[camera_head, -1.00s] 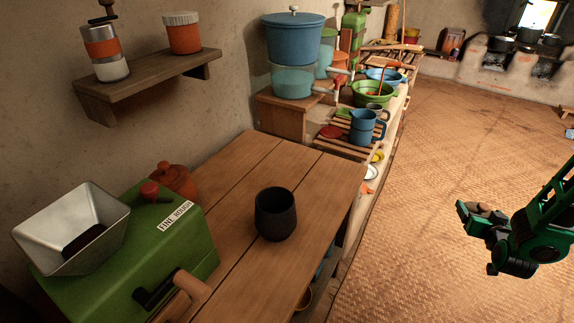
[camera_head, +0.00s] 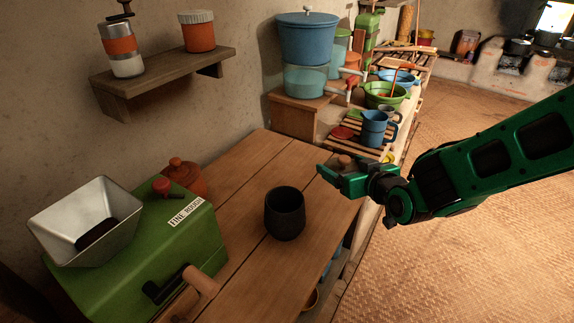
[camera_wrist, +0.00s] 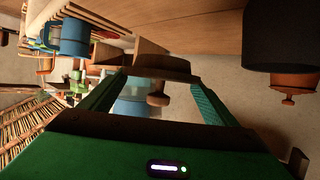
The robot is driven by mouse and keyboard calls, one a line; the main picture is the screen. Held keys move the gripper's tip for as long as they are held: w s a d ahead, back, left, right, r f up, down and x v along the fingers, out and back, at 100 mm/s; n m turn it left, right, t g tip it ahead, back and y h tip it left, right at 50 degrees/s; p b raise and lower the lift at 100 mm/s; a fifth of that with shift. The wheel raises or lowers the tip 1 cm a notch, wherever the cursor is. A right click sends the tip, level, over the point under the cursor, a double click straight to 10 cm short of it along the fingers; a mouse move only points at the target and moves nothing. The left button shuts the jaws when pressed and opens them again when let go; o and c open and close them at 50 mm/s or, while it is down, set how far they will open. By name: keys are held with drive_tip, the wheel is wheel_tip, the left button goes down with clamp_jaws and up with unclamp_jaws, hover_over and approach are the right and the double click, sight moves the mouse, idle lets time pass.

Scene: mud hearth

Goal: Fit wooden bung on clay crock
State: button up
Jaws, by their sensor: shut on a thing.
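The clay crock (camera_head: 285,215) is a dark, open-topped pot standing upright on the wooden table. It also shows as a dark shape at the upper right of the wrist view (camera_wrist: 284,35). My gripper (camera_head: 334,168) is shut on the brown wooden bung (camera_head: 342,160), held over the far right part of the table, right of and beyond the crock. In the wrist view the bung (camera_wrist: 155,66) sits between the two green fingers, a wide disc with a smaller knob. The bung is apart from the crock. The crock's inside is too dark to make out.
A green mill (camera_head: 140,245) with a metal hopper and crank stands left of the crock. An orange lidded jar (camera_head: 187,178) is behind it. A wall shelf (camera_head: 160,82) holds two containers. A blue water filter (camera_head: 306,45) stands beyond the table (camera_head: 245,290). The tabletop around the crock is clear.

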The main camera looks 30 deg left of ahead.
drive_tip(key=s+a+r+n+g+y, duration=0.1)
drive_tip(key=s+a+r+n+g, duration=0.15)
drive_tip(key=s+a, duration=0.35)
drive_tip(key=s+a+r+n+g+y, duration=0.1)
drive_tip(key=s+a+r, duration=0.2)
drive_tip(key=s+a, duration=0.3)
wheel_tip(320, 180, down, 6)
drive_tip(key=s+d, duration=0.1)
drive_tip(key=shift+d, duration=0.3)
drive_tip(key=shift+t, duration=0.25)
drive_tip(key=shift+s, duration=0.15)
drive_tip(key=shift+f, duration=1.15)
idle(1.6)
drive_tip(key=o, duration=1)
drive_tip(key=shift+r, duration=3.5)
